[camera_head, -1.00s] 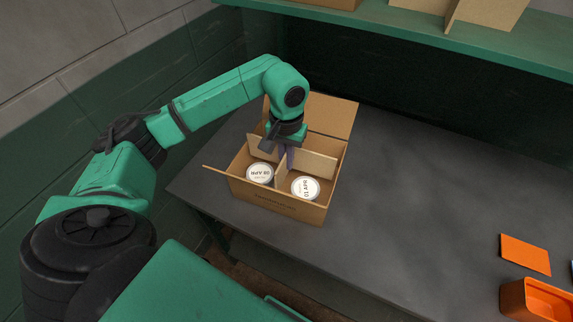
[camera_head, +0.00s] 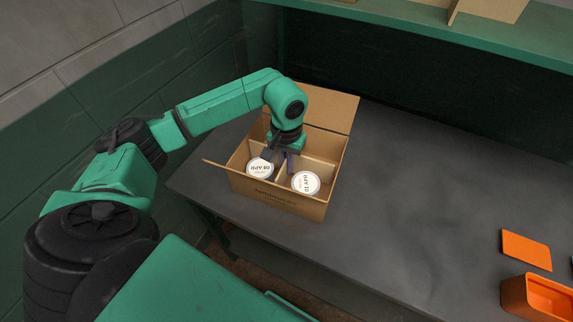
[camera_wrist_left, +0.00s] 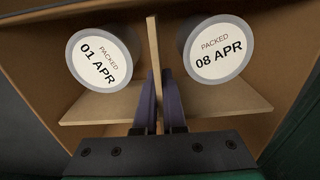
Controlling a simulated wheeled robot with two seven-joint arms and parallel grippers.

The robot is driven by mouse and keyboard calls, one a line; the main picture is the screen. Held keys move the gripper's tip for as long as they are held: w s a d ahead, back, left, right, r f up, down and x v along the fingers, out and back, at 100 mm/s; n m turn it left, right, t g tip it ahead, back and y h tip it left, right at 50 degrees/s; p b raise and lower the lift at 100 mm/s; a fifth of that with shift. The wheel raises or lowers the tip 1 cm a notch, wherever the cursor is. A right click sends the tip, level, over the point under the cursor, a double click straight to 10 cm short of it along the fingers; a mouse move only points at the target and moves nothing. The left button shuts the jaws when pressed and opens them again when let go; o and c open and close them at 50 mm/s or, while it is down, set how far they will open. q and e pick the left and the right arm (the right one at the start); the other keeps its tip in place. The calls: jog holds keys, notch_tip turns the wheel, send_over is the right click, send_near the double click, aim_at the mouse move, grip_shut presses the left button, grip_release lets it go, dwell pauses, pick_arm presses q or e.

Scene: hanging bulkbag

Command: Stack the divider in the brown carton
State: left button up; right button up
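The brown carton (camera_head: 283,199) stands on the table with its flaps open. The light-brown crossed divider (camera_head: 322,174) is down inside it, its panels around the level of the rim. Two round white-topped tubs sit in separate compartments: one marked 08 APR (camera_head: 260,168) and one marked 01 APR (camera_head: 305,183). My left gripper (camera_head: 280,164) points down into the carton. In the left wrist view its purple fingers (camera_wrist_left: 160,100) stand on both sides of one divider panel (camera_wrist_left: 154,50) and appear closed on it. The divider's lower edge is hidden. My right gripper is not in view.
An orange flat piece (camera_head: 526,250) and an orange bin (camera_head: 540,298) are at the right edge of the table. A green shelf (camera_head: 440,28) with cardboard pieces runs above the back. The dark table (camera_head: 420,200) is clear right of the carton.

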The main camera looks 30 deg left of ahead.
pick_arm(q)
jog(key=o, duration=0.4)
jog(key=shift+r, duration=0.15)
jog(key=shift+r+p, duration=0.8)
jog(key=shift+p, duration=0.1)
notch_tip(320, 180, up, 6)
jog(key=b, duration=0.3)
jog(key=shift+f, duration=0.15)
notch_tip(320, 180, up, 6)
jog(key=shift+f+b, duration=0.15)
jog(key=shift+b, duration=0.2)
